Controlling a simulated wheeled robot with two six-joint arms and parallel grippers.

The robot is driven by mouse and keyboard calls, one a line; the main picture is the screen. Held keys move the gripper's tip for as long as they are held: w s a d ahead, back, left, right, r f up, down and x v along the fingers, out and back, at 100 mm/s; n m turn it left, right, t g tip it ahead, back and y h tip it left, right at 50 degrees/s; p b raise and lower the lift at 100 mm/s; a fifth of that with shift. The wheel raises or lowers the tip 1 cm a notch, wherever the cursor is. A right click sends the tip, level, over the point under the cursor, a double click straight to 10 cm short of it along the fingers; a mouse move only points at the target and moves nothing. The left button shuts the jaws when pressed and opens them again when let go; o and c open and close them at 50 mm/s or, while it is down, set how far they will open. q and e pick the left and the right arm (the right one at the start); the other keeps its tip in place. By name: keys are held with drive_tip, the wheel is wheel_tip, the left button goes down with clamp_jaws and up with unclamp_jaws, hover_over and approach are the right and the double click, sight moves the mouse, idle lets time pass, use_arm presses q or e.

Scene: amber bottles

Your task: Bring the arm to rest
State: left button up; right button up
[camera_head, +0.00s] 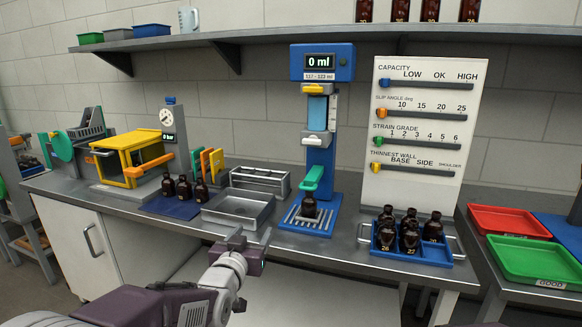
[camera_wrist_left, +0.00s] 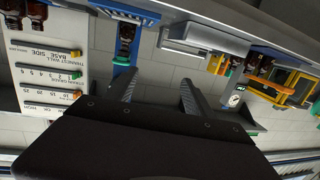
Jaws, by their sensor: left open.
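My left gripper (camera_head: 251,237) is open and empty, in front of the bench's front edge, below the grey metal tray (camera_head: 238,222). In the left wrist view, which is upside down, its two dark fingers (camera_wrist_left: 158,90) stand apart with nothing between them. No bottle is near the fingers. My right gripper is not in view. One amber bottle (camera_head: 309,206) stands in the blue filling stand (camera_head: 343,62), whose display reads 0 ml. Several amber bottles (camera_head: 410,238) stand in the blue tray (camera_head: 437,257).
The grey bench (camera_head: 330,251) runs across the view. Several bottles (camera_head: 184,190) stand on the blue mat (camera_head: 160,207) beside the yellow chamber (camera_head: 110,145). A slider board (camera_head: 425,125) stands behind the blue tray. Red (camera_head: 508,217) and green (camera_head: 520,259) trays lie at right.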

use_arm(q)
drive_tip(key=s+a+f+n+g+y, duration=0.1)
drive_tip(key=s+a+f+g, duration=0.3)
drive_tip(key=s+f, duration=0.3)
drive_tip(key=s+a+f+n+g+y, duration=0.1)
drive_tip(key=s+a+f+g, duration=0.3)
drive_tip(key=f, duration=0.6)
drive_tip(key=s+f+g, duration=0.4)
drive_tip(key=s, duration=0.5)
drive_tip(key=s+f+g, duration=0.3)
drive_tip(key=s+f, duration=0.1)
drive_tip(key=s, duration=0.4)
wheel_tip(320, 180, up, 16)
drive_tip(key=p, duration=1.6)
drive_tip(key=shift+s+a+f, duration=0.15)
drive_tip(key=shift+s+a, duration=0.05)
drive_tip(key=shift+s, duration=0.05)
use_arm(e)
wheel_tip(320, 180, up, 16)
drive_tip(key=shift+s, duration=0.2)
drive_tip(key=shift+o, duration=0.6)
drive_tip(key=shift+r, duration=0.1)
